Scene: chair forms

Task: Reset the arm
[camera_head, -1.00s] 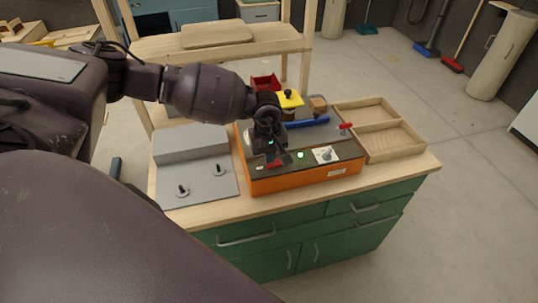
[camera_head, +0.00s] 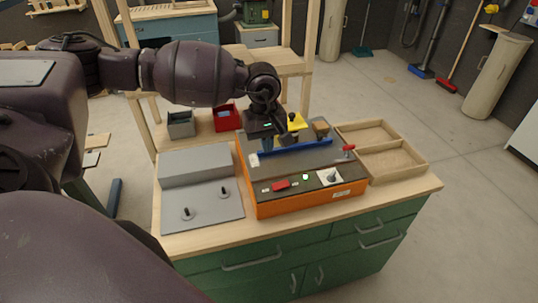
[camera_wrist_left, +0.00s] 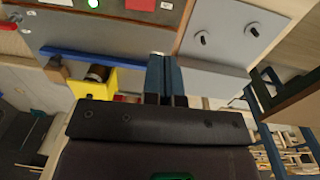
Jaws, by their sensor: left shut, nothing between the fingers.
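My left arm (camera_head: 195,72) comes in from the left. My left gripper (camera_head: 266,146) is shut and empty, above the back left part of the orange machine (camera_head: 300,205) with the grey top. In the left wrist view its fingertips (camera_wrist_left: 162,62) are together with nothing between them. The machine's front panel carries a red switch (camera_head: 281,185), a small lit green lamp (camera_head: 305,177) and a knob on a white plate (camera_head: 330,177). The lamp also shows in the left wrist view (camera_wrist_left: 93,3). My right gripper is not in view.
A blue bar (camera_head: 300,149) and a yellow part (camera_head: 297,121) lie close to the gripper. A grey fixture (camera_head: 200,208) with two pegs stands left. A wooden divided tray (camera_head: 395,170) is right. Red (camera_head: 227,120) and grey bins (camera_head: 181,126) and wooden posts (camera_head: 312,50) stand behind.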

